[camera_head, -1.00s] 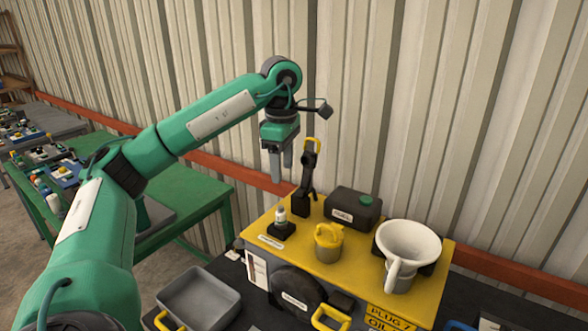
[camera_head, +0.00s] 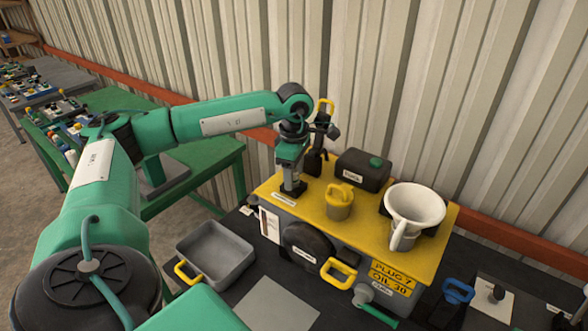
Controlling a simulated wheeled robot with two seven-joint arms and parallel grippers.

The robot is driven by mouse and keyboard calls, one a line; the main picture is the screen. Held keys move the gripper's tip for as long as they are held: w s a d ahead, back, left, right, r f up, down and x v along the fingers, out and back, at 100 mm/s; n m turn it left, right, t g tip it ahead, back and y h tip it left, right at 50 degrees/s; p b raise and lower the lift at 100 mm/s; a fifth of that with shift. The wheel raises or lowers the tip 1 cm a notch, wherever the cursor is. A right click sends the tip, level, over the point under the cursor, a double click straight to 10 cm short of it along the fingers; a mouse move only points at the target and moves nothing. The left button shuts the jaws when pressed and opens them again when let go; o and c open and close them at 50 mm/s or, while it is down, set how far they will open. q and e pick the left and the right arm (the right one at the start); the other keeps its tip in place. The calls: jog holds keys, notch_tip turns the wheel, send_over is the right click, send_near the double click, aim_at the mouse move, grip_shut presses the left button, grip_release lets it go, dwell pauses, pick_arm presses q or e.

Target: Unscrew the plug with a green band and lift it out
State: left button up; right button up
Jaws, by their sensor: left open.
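My left gripper (camera_head: 291,180) points down over the black square holder (camera_head: 294,191) at the left end of the yellow-topped engine block (camera_head: 375,226). It is open, with its fingers around the spot where a small pale plug stands upright in the earlier frame. The fingers now hide the plug almost wholly, so I cannot make out its green band or whether the fingers touch it. My right gripper is not in view.
A grey tray (camera_head: 214,252) lies in front, left of a bare grey mat (camera_head: 277,305).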

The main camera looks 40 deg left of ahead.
pick_arm(q)
jog(key=shift+f, duration=0.1)
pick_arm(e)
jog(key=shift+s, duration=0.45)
pick_arm(q)
jog(key=c, duration=1)
jog(key=n+b, duration=0.1)
jog(key=n, duration=0.2)
jog(key=shift+f+n, duration=0.1)
jog(key=shift+n, duration=0.3)
jog(key=shift+c, duration=0.2)
jog(key=n, duration=0.5)
jog(key=shift+n+b, duration=0.3)
jog(key=shift+b, duration=0.1)
jog(key=n, duration=0.4)
jog(key=shift+n, duration=0.3)
jog(key=n, duration=0.4)
jog(key=o, duration=1.1)
jog(key=shift+c, duration=0.2)
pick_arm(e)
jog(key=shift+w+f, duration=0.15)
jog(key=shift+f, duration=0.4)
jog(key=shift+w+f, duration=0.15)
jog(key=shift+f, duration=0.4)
pick_arm(q)
jog(key=shift+b, duration=0.3)
